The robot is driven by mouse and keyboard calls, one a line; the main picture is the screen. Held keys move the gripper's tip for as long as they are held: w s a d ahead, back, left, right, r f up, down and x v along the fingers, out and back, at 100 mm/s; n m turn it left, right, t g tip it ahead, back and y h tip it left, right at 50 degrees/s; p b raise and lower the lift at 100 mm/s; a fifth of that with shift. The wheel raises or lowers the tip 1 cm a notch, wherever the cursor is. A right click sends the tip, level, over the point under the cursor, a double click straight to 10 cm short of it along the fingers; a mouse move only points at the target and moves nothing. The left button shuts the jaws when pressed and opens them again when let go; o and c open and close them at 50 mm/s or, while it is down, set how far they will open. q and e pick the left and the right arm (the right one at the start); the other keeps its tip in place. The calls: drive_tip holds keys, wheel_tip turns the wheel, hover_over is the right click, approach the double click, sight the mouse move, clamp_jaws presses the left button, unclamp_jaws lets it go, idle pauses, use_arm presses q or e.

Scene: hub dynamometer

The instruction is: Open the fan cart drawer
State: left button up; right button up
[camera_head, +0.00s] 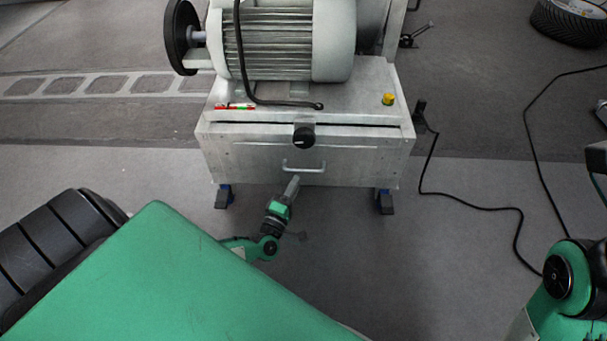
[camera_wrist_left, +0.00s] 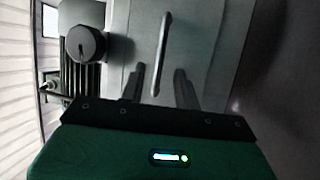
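The fan cart (camera_head: 365,75) is a pale metal box on legs with a large ribbed motor on top. Its drawer front (camera_head: 240,160) faces me, with a U-shaped metal handle (camera_head: 305,170) in the middle. The drawer looks shut. My left gripper (camera_head: 295,182) is just below the handle in the head view. In the left wrist view its two fingers (camera_wrist_left: 160,75) are apart, and the near end of the handle (camera_wrist_left: 162,50) shows between their tips. Contact with the handle cannot be told. My right arm shows at the right edge; its gripper is not clearly visible.
A black knob (camera_head: 304,138) sits above the handle, and it also shows in the left wrist view (camera_wrist_left: 85,43). A yellow button (camera_head: 388,99) is on the cart's top. A black cable (camera_head: 480,207) lies on the floor to the right.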

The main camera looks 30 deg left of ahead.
sight(303, 170)
use_arm(q)
drive_tip(key=b+x, duration=0.2)
drive_tip(key=x, duration=0.4)
drive_tip(key=shift+w, duration=0.25)
clamp_jaws()
